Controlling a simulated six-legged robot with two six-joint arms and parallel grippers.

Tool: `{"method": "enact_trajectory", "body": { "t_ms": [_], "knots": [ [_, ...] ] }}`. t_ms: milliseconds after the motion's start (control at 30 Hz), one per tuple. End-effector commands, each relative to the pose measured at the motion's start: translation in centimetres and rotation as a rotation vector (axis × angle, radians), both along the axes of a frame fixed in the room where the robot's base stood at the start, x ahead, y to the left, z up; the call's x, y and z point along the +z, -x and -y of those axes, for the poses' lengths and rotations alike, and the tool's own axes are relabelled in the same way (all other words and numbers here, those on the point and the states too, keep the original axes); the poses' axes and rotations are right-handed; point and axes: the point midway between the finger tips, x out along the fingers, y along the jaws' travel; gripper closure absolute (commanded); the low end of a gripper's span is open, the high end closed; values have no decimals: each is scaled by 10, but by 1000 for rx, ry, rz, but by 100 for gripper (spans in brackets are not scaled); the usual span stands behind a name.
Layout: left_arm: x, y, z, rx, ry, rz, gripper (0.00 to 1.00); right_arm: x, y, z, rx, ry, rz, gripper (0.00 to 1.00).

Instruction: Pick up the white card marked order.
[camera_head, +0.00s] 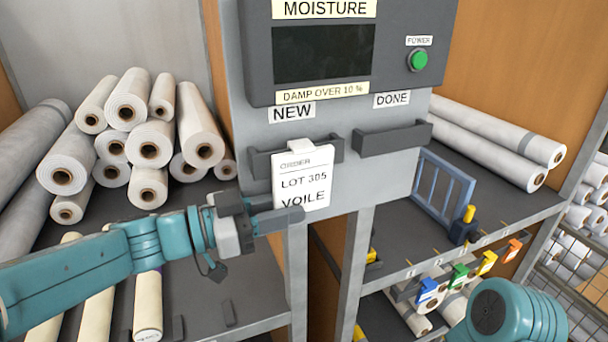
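The white order card (303,180) reads "ORDER, LOT 305, VOILE". It is upright in front of the dark holder (340,151) under the NEW label, with a small white tab at its top edge. My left gripper (279,209) is at the card's lower left corner. One finger crosses in front of the card's bottom; the other runs to its left edge, and its tip is hidden. A gap shows between the fingers, so the gripper looks open around the card's edge. My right gripper is out of view; only a part of my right arm shows at lower right.
An empty holder (392,139) sits under the DONE label (392,99). The moisture panel (322,54) with a green power button (419,59) is above. Rolls (150,140) fill the left shelf. A blue rack (443,190) and coloured tags (458,275) are at right.

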Motion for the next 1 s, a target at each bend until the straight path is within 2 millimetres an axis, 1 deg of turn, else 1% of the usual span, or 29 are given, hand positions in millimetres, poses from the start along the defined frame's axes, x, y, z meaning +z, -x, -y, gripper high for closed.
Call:
{"method": "enact_trajectory", "body": {
  "t_ms": [67,233,267,300,333,667,767,867,967,1000],
  "knots": [
    [0,-1,3,-1,0,1,73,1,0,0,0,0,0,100],
    [0,-2,3,0,0,1,73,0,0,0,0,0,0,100],
    [0,-2,3,0,0,1,77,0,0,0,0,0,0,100],
    [0,-2,3,0,0,1,90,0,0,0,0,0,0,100],
    [0,-1,3,0,0,1,99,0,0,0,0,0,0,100],
    [0,-1,3,0,-1,0,100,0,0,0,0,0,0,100],
    [4,2,4,0,0,1,100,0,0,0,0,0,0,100],
    [11,10,6,0,0,3,100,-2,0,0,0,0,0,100],
    [21,24,11,-3,0,4,100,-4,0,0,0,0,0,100],
    [25,32,14,-3,1,7,100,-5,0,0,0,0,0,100]
  ]
}}
